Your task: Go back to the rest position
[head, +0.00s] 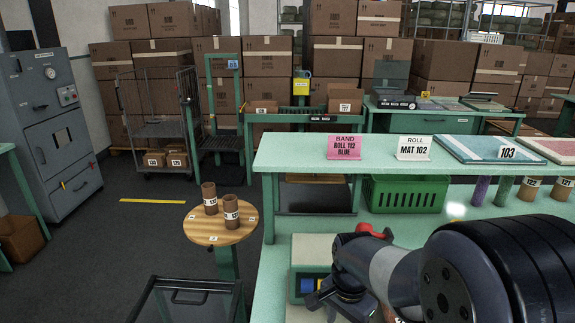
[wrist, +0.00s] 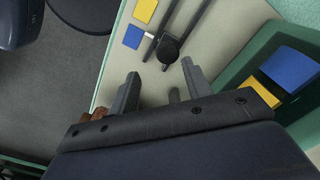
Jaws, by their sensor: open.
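My gripper (wrist: 160,92) is open in the wrist view, with its two grey fingers apart and nothing seen between them. Beyond the fingers is a pale board (wrist: 225,35) carrying dark rods and a round black knob (wrist: 168,48). I cannot tell whether the fingers touch anything. In the head view my arm reaches in from the lower right over the green bench (head: 270,275), and its dark links hide much of the bench and most of the gripper.
A green crate (head: 405,193) stands beneath. A round wooden table (head: 205,236) holds two brown rolls. Grey floor (head: 110,255) is open at left.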

